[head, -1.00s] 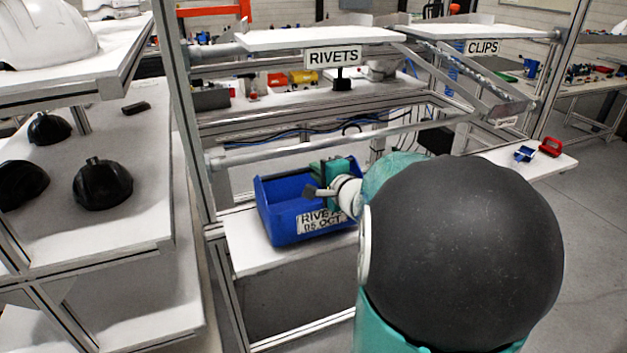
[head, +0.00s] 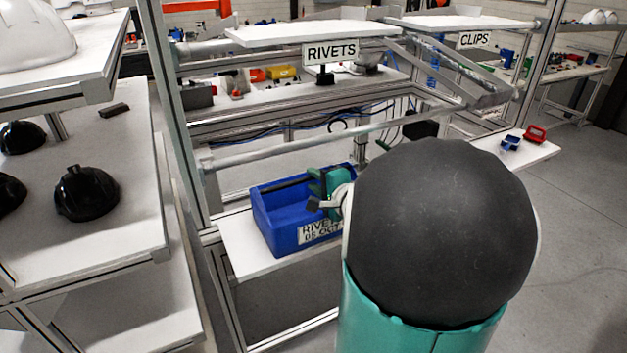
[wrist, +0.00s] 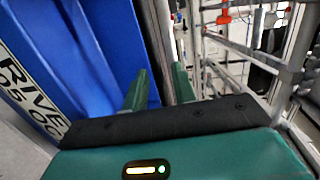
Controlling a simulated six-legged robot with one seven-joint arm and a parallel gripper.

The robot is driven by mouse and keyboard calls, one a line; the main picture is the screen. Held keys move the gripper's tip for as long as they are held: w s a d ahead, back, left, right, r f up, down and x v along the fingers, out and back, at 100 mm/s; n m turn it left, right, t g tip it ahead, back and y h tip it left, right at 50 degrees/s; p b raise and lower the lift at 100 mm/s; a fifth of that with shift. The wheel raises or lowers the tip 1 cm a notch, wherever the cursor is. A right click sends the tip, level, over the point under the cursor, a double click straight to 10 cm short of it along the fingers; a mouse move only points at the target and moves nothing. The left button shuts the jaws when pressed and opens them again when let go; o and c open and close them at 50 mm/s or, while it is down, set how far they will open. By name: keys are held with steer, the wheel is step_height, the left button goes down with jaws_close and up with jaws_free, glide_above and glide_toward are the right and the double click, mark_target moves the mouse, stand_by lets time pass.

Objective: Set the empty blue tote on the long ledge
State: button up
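The blue tote (head: 284,237) has a white label reading RIVETS and a date. It sits upright at the left end of the long white ledge (head: 250,268), low on the frame, and appears to rest on it. The inside that shows looks empty; my arm hides its right end. My gripper (head: 318,190) is at the tote's back right rim. In the wrist view the tote (wrist: 75,45) fills the left side, and the two green fingers of my gripper (wrist: 160,80) stand apart near its rim. Contact with the wall is not clear.
Upper shelves carry signs RIVETS (head: 331,52) and CLIPS (head: 474,40). A metal rail (head: 290,148) crosses above and behind the tote. Small blue (head: 511,143) and red (head: 535,134) bins stand on the ledge's right end. Black helmet shells (head: 86,193) lie on the left bench.

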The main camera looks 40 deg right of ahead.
steer(key=shift+o, duration=0.2)
steer(key=shift+w, duration=0.15)
steer(key=v, duration=1.2)
